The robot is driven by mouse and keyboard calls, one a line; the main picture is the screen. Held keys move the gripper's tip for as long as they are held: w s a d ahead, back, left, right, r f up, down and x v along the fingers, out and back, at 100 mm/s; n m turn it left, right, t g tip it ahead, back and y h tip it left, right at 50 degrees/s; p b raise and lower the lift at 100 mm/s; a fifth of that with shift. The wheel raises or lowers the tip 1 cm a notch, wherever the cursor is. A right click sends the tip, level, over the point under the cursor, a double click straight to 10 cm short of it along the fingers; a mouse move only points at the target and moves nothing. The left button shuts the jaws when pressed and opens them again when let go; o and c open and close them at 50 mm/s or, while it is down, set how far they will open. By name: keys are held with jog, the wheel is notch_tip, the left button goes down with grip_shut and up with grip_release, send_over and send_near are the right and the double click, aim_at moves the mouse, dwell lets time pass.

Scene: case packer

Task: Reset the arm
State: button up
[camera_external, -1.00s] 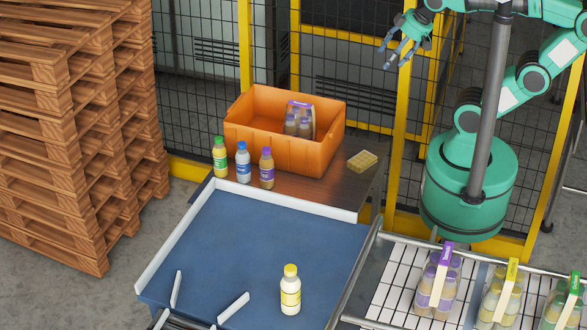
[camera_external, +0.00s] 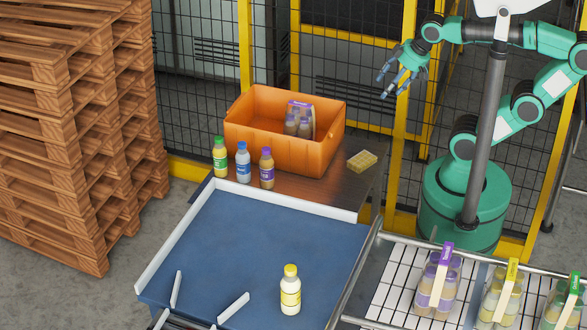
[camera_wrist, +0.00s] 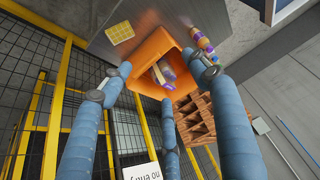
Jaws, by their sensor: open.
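My gripper (camera_external: 398,80) is open and empty. It hangs in the air in front of the fence, to the right of and higher than the orange crate (camera_external: 270,148). In the wrist view my gripper's spread fingers (camera_wrist: 155,105) frame the orange crate (camera_wrist: 150,50), with nothing between them. My teal arm reaches up from its round base at the right and bends over to the left.
The crate holds a purple-labelled bottle pack (camera_external: 299,120). A yellow-capped bottle (camera_external: 290,290) is on the blue table (camera_external: 250,240). Bottle packs (camera_external: 438,285) line the conveyor. Pallets (camera_external: 75,130) are stacked left.

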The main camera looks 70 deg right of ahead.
notch_tip(320, 180, down, 7)
jog(key=b, duration=0.6)
dwell(1.0)
